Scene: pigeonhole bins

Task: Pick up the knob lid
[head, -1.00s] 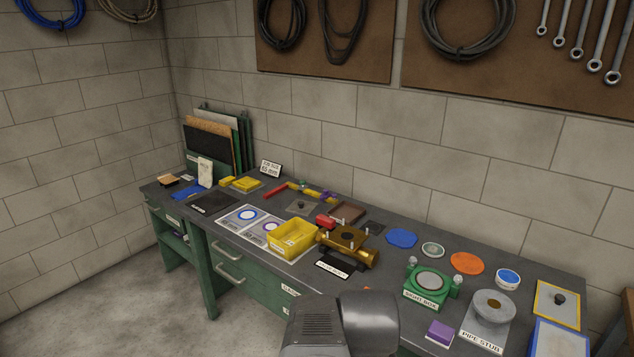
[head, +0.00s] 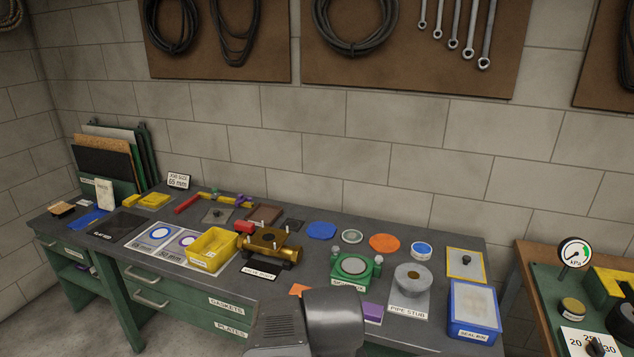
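One is a pale grey plate with a yellow border (head: 454,268) at the right end, behind the blue seal bin (head: 475,311). The other is a plain grey plate (head: 210,219) at the back left, near the red and yellow bars. I cannot tell from labels which is the knob lid. Part of my arm shows at the bottom middle; my gripper's fingers are not in view.
The pipe stub (head: 413,279), green sight box (head: 355,267) and purple block (head: 372,313) stand left of the blue bin. A yellow bin (head: 213,249) and brass valve body (head: 270,244) stand mid-bench. A second bench (head: 540,254) with a gauge is at right, beyond a gap.

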